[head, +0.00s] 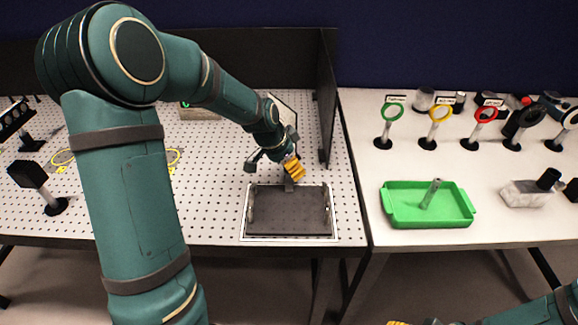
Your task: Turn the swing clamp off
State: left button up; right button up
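A dark rectangular plate in a light frame (290,234) lies near the front edge of the perforated table. Small upright metal parts stand at its left side, its right side (327,207) and its back edge (289,186). The back one may be the swing clamp, but it is too small and too covered to be sure. My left gripper (294,168), with yellow fingers, points down just above this back part. Whether it touches the part, or how far its fingers are apart, I cannot tell. My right gripper (398,323) barely shows at the bottom edge.
A black upright panel (327,95) stands right of my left gripper. On the right table are a green tray (455,214) with a metal post, several coloured rings on stands, and a clear block (522,195). A black device on a stand (33,178) is at the left.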

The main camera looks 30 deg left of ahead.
pick_arm(q)
jog(key=shift+f, duration=0.15)
grip_shut()
pick_arm(e)
jog(key=shift+r, duration=0.1)
pick_arm(q)
jog(key=shift+d+n+y+p, duration=0.15)
jog(key=shift+n+y+p, duration=0.25)
jog(key=shift+n+p, duration=0.65)
jog(key=n+y+p, duration=0.1)
jog(key=n+p, duration=0.2)
jog(key=n+y+p, duration=0.1)
jog(key=n+p, duration=0.3)
jog(key=n+y+p, duration=0.2)
jog(key=n+p, duration=0.1)
jog(key=n, duration=0.1)
jog(key=shift+r+g, duration=0.2)
jog(key=shift+g, duration=0.1)
jog(key=shift+f+n+g+y+p, duration=0.15)
jog(key=shift+n+g+y+p, duration=0.4)
jog(key=shift+n+p, duration=1.3)
pick_arm(e)
notch_tip(320, 180, up, 16)
jog(key=w, duration=0.1)
jog(key=shift+w+d+r+t, duration=0.15)
jog(key=shift+w+d+t, duration=0.15)
jog(key=shift+w+d, duration=0.1)
